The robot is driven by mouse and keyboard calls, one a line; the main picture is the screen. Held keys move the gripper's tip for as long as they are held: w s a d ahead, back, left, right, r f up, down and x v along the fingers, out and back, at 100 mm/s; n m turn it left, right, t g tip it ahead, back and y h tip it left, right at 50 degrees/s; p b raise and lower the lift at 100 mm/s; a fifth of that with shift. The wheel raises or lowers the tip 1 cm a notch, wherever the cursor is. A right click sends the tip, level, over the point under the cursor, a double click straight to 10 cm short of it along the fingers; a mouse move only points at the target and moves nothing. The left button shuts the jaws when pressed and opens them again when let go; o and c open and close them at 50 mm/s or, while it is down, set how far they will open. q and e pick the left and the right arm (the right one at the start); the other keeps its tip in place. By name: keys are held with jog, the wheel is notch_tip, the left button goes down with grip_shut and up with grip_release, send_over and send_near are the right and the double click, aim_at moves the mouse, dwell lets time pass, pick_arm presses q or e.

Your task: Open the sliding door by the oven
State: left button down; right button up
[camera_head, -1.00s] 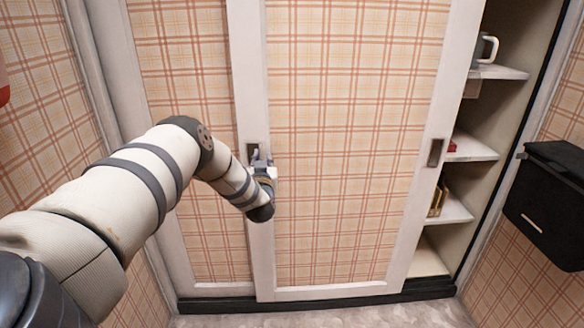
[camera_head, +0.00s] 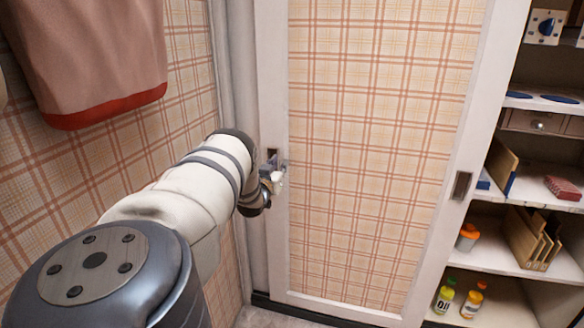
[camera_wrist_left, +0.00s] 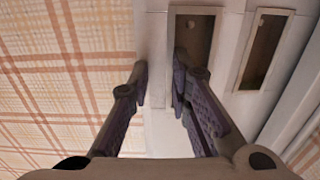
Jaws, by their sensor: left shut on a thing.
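The sliding door (camera_head: 370,140) is a plaid panel in a white frame, standing at the left end of its opening, with shelves exposed to its right. It has a recessed handle (camera_head: 271,155) at its left edge and another recessed handle (camera_head: 461,186) at its right edge. My left gripper (camera_head: 275,174) is at the left handle. In the left wrist view, the left gripper (camera_wrist_left: 160,78) has one finger in the handle recess (camera_wrist_left: 193,30) and the other against the door frame, shut on the door. A second recess (camera_wrist_left: 265,48) shows beside it. My right gripper is not in view.
The open shelves (camera_head: 500,250) on the right hold bottles (camera_head: 445,296), a wooden rack (camera_head: 533,240), a red box (camera_head: 563,188) and other small things. A pink cloth (camera_head: 90,60) hangs on the plaid left wall. No oven is visible.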

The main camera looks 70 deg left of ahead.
pick_arm(q)
jog(key=shift+s+a, duration=0.2)
jog(key=shift+s, duration=0.05)
jog(key=c, duration=1.5)
grip_release()
jog(key=v, duration=1.2)
